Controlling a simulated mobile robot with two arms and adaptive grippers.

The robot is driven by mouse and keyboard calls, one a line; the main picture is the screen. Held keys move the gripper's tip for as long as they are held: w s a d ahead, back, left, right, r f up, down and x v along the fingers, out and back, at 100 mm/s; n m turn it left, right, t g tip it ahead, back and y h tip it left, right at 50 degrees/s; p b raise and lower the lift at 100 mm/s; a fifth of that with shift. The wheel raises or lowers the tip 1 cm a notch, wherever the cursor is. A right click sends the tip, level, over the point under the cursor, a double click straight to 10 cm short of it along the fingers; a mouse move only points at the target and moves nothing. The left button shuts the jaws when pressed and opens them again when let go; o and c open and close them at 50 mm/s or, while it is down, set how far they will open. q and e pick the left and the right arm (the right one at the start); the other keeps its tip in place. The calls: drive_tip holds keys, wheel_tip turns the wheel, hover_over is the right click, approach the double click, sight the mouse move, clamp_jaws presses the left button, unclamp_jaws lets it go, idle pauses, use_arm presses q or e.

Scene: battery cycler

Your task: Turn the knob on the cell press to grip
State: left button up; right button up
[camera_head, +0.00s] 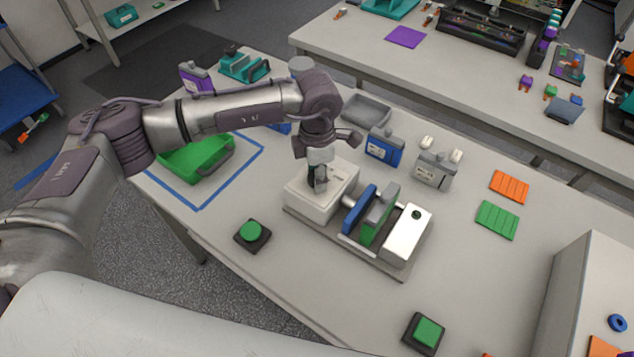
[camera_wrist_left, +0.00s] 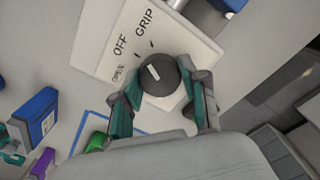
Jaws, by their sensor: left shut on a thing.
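The cell press stands on the table, with a white box (camera_head: 338,196) at its left end; its white labelled face (camera_wrist_left: 112,38) fills the upper part of the left wrist view. The face reads OPEN, OFF and GRIP. The round dark knob (camera_wrist_left: 166,86) has a white mark that points roughly toward OFF. My left gripper (camera_wrist_left: 165,98) is shut on the knob, one teal-padded finger at each side. In the head view the left gripper (camera_head: 318,182) reaches down onto the box and hides most of the knob. My right gripper is not in view.
A green button (camera_head: 251,231) lies in front, another (camera_head: 428,332) nearer. A green bin (camera_head: 190,162) sits left; blue (camera_head: 383,146) and grey (camera_head: 434,170) devices stand behind.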

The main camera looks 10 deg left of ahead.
use_arm(q)
drive_tip(key=shift+f+m+b, duration=0.1)
drive_tip(key=shift+m+b, duration=0.8)
drive_tip(key=shift+b, duration=0.15)
drive_tip(key=shift+m+b, duration=0.4)
drive_tip(key=shift+r, duration=0.2)
drive_tip(key=o, duration=1.1)
drive_tip(key=shift+o, duration=0.2)
wheel_tip(320, 180, up, 12)
